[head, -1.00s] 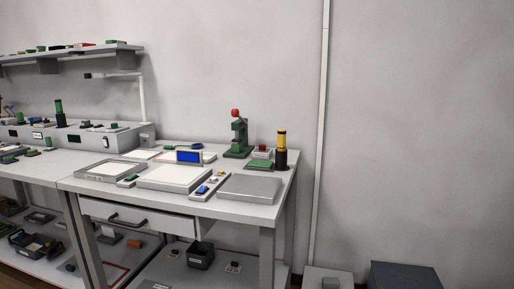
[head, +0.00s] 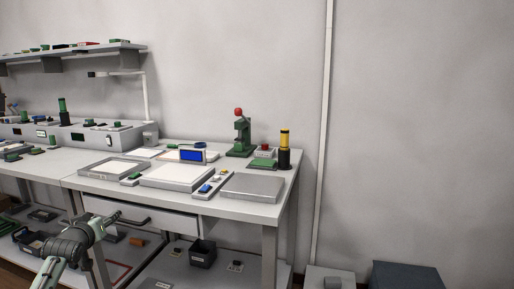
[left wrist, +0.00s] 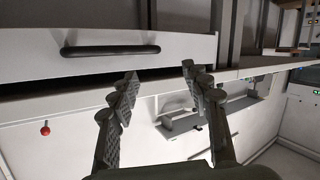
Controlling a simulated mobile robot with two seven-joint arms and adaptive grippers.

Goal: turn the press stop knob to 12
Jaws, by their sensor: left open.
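The green press (head: 242,140) stands at the back of the bench, with a red ball (head: 239,112) on top. Its stop knob is too small to make out. My left gripper (head: 112,217) is in front of the bench at lower left, below the tabletop and near the drawer, well apart from the press. In the left wrist view my left gripper (left wrist: 160,78) is open, with nothing between its fingers. My right gripper is in neither view now.
The drawer (head: 150,217) has a dark handle, which shows also in the left wrist view (left wrist: 110,50). A yellow and black cylinder (head: 284,150), a small blue screen (head: 191,155) and a flat grey plate (head: 252,187) are on the bench. A dark box (head: 405,276) stands at lower right.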

